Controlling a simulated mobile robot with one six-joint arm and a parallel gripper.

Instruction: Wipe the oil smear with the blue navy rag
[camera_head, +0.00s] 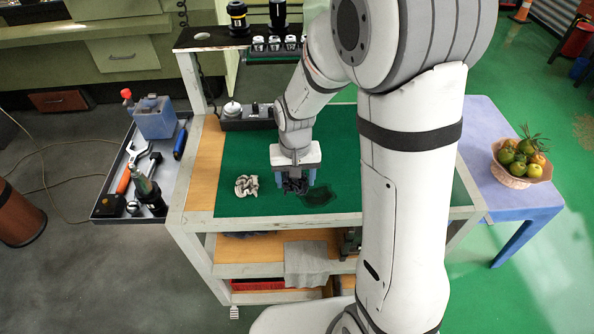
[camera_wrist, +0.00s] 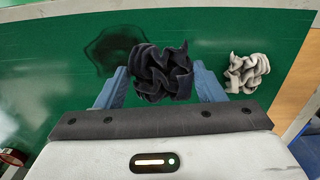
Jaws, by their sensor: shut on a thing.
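The dark navy rag (camera_wrist: 163,73) is crumpled between the blue fingers of my gripper (camera_wrist: 163,85) in the wrist view. In the head view my gripper (camera_head: 296,182) points down over the green mat (camera_head: 240,150), shut on the rag (camera_head: 296,187). I cannot tell whether the rag touches the mat. The oil smear (camera_head: 317,196) is a dark patch just right of the gripper in the head view. In the wrist view the smear (camera_wrist: 115,48) lies left of the rag, partly hidden by it and the left finger.
A crumpled light grey rag (camera_head: 246,186) lies left of my gripper on the mat. A side tray (camera_head: 108,197) holds tools at the left. A black holder (camera_head: 248,118) stands at the mat's back. A fruit basket (camera_head: 520,170) sits on a purple table (camera_head: 500,120) at the right.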

